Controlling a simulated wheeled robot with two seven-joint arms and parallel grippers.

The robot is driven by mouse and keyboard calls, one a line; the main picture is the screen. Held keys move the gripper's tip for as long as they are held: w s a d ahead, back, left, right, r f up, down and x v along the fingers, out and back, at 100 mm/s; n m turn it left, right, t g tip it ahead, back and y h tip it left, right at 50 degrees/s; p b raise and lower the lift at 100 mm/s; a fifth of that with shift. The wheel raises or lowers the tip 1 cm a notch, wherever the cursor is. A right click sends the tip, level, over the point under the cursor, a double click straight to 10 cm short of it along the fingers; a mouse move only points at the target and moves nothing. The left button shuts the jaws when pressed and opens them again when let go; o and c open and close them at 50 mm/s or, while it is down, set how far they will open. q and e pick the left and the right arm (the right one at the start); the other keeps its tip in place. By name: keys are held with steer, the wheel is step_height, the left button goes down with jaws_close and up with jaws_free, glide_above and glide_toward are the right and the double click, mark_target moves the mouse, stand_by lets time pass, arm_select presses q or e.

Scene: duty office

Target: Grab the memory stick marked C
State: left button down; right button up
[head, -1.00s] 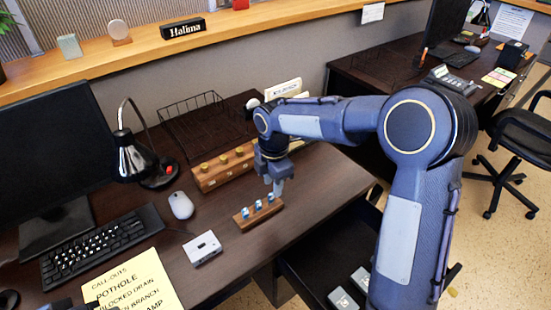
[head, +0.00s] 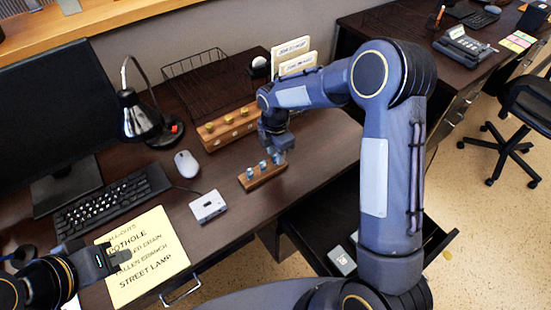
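A small wooden block (head: 265,179) on the desk holds three upright blue-and-white memory sticks: a left one (head: 250,173), a middle one (head: 263,166) and a right one (head: 276,159). Their letters are too small to read, so I cannot tell which is marked C. My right gripper (head: 279,157) points down at the right end of the block, with its fingers at the right stick. I cannot tell whether its fingers are closed on it. My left gripper (head: 106,262) is low over the left front of the desk, beside the yellow note, away from the sticks; its finger gap is unclear.
A longer wooden block with yellowish knobs (head: 230,128) stands behind. A white device (head: 208,206), mouse (head: 187,164), keyboard (head: 112,201), lamp (head: 140,115) and yellow note (head: 148,258) lie to the left. An open drawer (head: 312,226) juts out in front. Bare desktop lies around the small block.

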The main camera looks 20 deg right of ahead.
jaws_close()
steer(key=shift+r, duration=0.15)
